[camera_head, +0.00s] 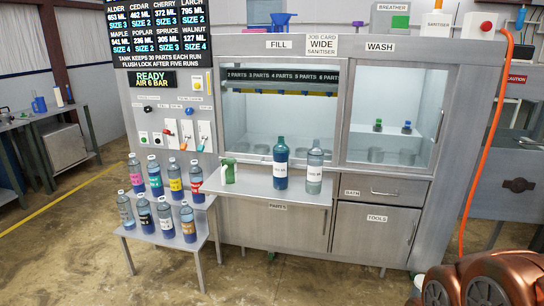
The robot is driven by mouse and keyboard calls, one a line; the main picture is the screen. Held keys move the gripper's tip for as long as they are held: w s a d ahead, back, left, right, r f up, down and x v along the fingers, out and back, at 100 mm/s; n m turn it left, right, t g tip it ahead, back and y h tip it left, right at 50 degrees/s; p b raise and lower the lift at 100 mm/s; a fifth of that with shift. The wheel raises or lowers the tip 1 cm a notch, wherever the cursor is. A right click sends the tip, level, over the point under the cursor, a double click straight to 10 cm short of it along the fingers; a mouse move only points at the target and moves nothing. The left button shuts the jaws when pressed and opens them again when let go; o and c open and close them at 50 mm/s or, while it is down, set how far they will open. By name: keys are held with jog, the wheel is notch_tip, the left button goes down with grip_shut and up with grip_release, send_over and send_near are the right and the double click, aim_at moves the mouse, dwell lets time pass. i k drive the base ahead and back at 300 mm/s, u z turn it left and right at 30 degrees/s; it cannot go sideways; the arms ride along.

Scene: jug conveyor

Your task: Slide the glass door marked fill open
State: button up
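The glass door marked fill (290,115) is the left window of the grey cabinet, below the FILL sign (279,44). It looks shut, but the clear glass makes this hard to tell. A dark strip with parts labels (283,76) shows behind it. The glass door marked wash (385,110) is to its right, below the WASH sign (380,47), with a slim handle (440,125) at its right edge. My gripper is not in view.
A shelf (245,185) juts out below the fill window. It holds a dark blue bottle (280,165), a grey bottle (314,168) and a small green-and-white bottle (229,171). A stepped stand (205,245) with several labelled jugs is at left. An orange hose (484,140) hangs at right.

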aim_at(342, 62)
jog(key=u, duration=0.9)
jog(key=i, duration=1.55)
jog(key=u, duration=1)
jog(key=i, duration=0.7)
jog(key=z, duration=0.05)
